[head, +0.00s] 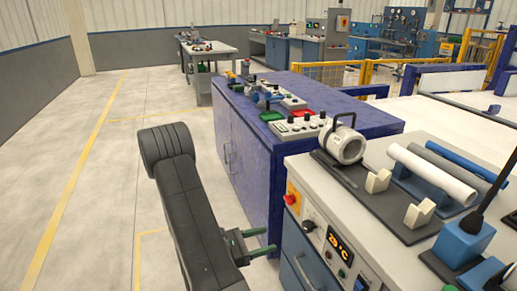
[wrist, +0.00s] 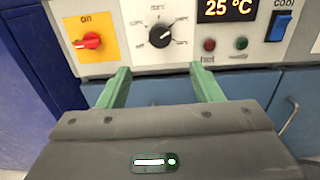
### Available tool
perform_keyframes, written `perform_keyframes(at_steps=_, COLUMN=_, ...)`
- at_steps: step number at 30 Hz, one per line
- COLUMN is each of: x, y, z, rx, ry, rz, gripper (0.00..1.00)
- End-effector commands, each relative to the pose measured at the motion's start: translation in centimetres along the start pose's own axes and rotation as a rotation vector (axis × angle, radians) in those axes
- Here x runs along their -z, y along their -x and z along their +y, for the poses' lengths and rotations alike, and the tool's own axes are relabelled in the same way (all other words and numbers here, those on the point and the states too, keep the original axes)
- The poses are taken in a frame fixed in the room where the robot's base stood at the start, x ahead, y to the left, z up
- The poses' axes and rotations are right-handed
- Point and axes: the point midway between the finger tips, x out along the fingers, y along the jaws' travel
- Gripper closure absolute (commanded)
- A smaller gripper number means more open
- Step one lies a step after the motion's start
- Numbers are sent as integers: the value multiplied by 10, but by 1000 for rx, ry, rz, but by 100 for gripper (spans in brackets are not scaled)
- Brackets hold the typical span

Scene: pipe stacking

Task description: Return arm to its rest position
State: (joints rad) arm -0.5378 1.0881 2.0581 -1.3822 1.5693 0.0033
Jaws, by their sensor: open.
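My gripper (head: 271,241) is open and empty at the lower middle of the head view, beside the front of the heating station (head: 340,255). My dark arm reaches up from the bottom edge and bends there. In the wrist view, the two green fingers of my gripper (wrist: 160,72) stand wide apart with nothing between them. They point at the station's control panel (wrist: 188,58), which has a red switch (wrist: 88,41), a black dial (wrist: 160,35) and a temperature display (wrist: 228,9). I cannot tell the exact gap between fingertips and panel.
A blue cabinet (head: 250,150) with control boxes stands just beyond the arm. On the station top are a ring-shaped heater (head: 341,146), a white pipe (head: 432,173), a blue pipe (head: 460,160) and a blue block (head: 462,242). The floor (head: 90,190) at left is clear.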

Motion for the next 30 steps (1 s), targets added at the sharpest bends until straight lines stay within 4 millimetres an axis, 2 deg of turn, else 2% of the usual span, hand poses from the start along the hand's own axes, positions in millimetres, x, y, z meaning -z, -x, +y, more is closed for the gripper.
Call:
perform_keyframes(at_steps=5, x=0, y=-13, z=-1, rx=4, ry=0, rz=0, gripper=41)
perform_keyframes(at_steps=30, x=0, y=-116, z=-1, rx=5, ry=-1, rz=0, gripper=41)
